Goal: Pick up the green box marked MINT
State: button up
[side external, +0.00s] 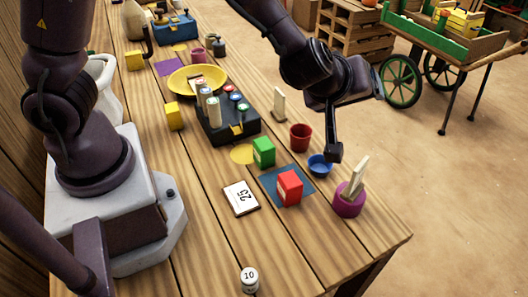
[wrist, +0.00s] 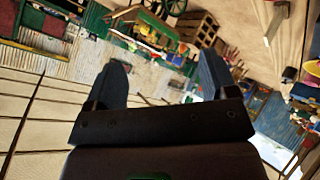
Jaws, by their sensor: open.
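A green box (side external: 264,152) stands on the wooden table in the side external view, between a black rack and a red box. Any lettering on it is too small to read. My gripper (side external: 333,152) hangs in the air to the right of the green box, apart from it, near the small blue bowl in the picture. In the wrist view my gripper's two fingers (wrist: 163,85) are spread apart with nothing between them. The wrist camera looks out over the surroundings, and I cannot make out the green box there.
A red box (side external: 289,188) stands on a blue mat (side external: 268,183). Around them are a blue bowl (side external: 320,165), a red cup (side external: 300,137), a purple pot (side external: 348,200), a card marked 25 (side external: 241,197) and a black rack (side external: 228,132). The table's front right corner is bare.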

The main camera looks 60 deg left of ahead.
jog(key=s+a+f+n+g+y, duration=0.25)
jog(key=s+f+y, duration=0.2)
jog(key=f, duration=0.35)
jog(key=n+g+y, duration=0.2)
jog(key=g+y, duration=0.3)
send_near(265, 144)
jog(key=shift+m+h, duration=0.25)
jog(key=shift+x, duration=4.85)
jog(key=shift+r, duration=0.2)
jog(key=shift+c, duration=0.4)
jog(key=c, duration=1.1)
